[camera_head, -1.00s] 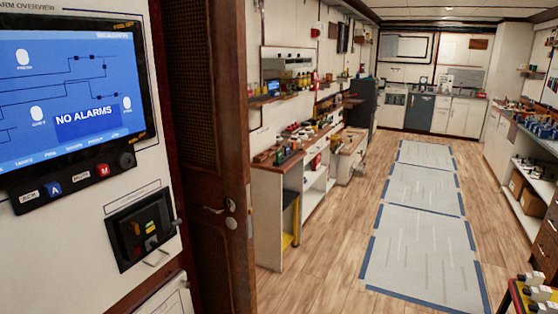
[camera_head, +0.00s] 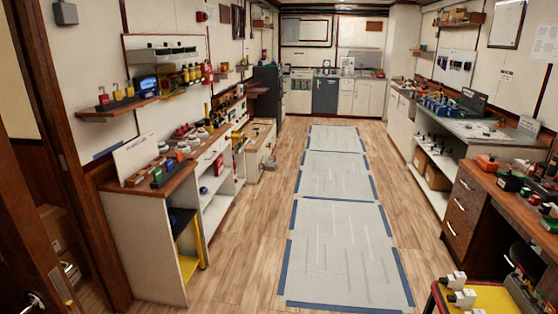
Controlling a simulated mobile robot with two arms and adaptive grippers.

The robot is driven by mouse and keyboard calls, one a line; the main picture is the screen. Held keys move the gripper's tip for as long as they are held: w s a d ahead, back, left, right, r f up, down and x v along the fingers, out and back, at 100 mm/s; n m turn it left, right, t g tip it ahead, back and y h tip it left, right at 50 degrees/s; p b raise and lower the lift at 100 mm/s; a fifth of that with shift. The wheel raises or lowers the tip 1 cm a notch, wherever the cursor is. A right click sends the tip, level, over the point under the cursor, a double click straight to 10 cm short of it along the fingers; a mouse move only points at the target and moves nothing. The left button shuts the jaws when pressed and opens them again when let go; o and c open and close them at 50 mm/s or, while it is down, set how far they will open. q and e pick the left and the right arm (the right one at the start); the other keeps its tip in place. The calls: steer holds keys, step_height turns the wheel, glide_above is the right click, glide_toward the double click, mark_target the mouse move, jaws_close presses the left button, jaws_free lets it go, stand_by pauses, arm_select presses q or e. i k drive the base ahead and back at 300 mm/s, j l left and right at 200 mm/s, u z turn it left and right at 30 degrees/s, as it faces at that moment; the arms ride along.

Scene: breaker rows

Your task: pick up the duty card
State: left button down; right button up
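I cannot make out a duty card for certain in the head view. A white sign or card (camera_head: 134,158) stands on the near end of the left wooden counter (camera_head: 170,183), but it is too small to read. Neither of my grippers shows in the head view.
A clear wooden floor (camera_head: 235,255) with grey mats edged in blue tape (camera_head: 340,250) runs down the middle. A wooden desk with drawers (camera_head: 458,215) and a low yellow-topped stand (camera_head: 490,298) are at the right. An open door (camera_head: 30,230) is at the near left.

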mark_target(158, 176)
steer(key=i+u, duration=0.15)
steer(key=i, duration=0.35)
steer(key=i+l+u, duration=0.2)
steer(key=i, duration=0.35)
steer(key=i+l+u, duration=0.15)
steer(key=i, duration=0.35)
steer(key=i+j+u, duration=0.3)
steer(key=i, duration=0.25)
steer(key=i+j+u, duration=0.1)
steer(key=i+u, duration=0.25)
steer(key=i, duration=0.25)
